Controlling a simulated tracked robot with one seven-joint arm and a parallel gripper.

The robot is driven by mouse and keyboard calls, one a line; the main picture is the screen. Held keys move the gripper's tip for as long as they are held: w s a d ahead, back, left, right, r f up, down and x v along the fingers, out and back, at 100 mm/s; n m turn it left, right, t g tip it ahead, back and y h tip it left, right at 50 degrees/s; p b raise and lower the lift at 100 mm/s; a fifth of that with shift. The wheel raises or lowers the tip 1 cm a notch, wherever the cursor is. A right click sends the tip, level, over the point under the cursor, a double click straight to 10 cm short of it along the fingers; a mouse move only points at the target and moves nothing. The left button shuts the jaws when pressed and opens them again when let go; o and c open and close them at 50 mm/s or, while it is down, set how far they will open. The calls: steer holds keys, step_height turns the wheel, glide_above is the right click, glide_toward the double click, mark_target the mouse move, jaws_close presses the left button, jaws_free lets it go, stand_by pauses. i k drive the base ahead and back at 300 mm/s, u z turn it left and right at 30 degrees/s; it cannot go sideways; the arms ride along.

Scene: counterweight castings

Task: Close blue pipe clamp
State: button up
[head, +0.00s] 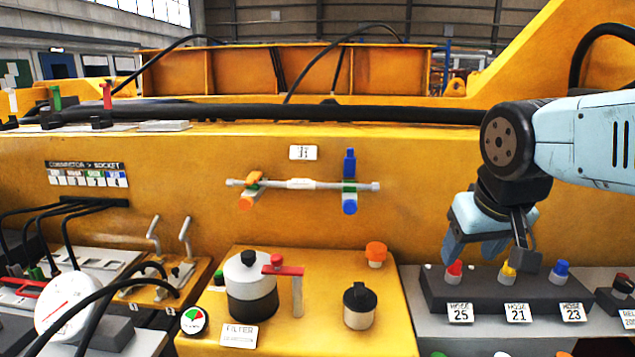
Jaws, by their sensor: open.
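A thin grey pipe (328,185) runs level along the yellow casting's front face. The blue pipe clamp (349,161) sits near the pipe's right end. Its blue upper part stands upright above the pipe, a green piece is at the pipe, and a round blue knob hangs below. An orange clamp (252,179) is near the pipe's left end, with its orange arm lying slantwise at the pipe. My gripper (490,253) is open and points down at the right, apart from the blue clamp. Its fingers are above and in front of the hose block; nothing shows between them.
The dark hose block (490,290) carries red, yellow and blue fittings. A black-and-white filter (251,285) with a red-handled lever (284,271), an orange knob (376,253) and a black cap (359,304) stand below the pipe. Black cables and a gauge (67,303) crowd the left.

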mark_target(349, 165)
steer(key=k, duration=0.5)
steer(key=u, duration=0.6)
steer(key=i, duration=1)
steer(key=z, duration=0.4)
